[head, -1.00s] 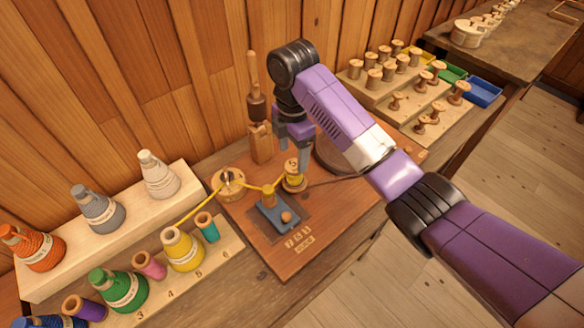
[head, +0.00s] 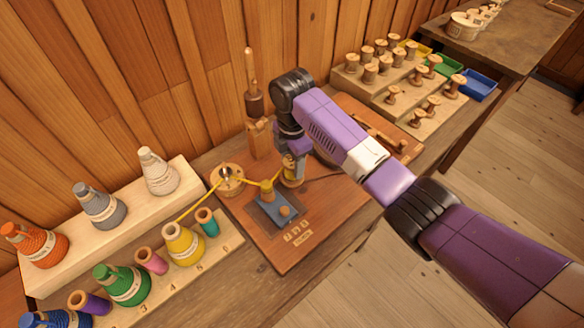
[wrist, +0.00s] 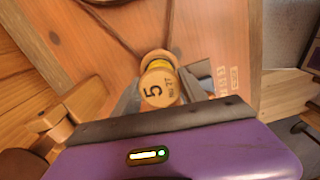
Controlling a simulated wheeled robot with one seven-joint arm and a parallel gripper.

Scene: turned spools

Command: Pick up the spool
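The spool (wrist: 158,85) stands on the wooden winder board (head: 245,222). A yellow thread runs from a round brass-coloured piece (head: 226,180) past a yellow post (head: 266,190) toward the spool.
A wooden-handled tool (head: 252,90) stands behind, near the plank wall. Thread cones fill a rack (head: 60,262) at left. A stepped rack (head: 385,98) of wooden spools stands at right.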

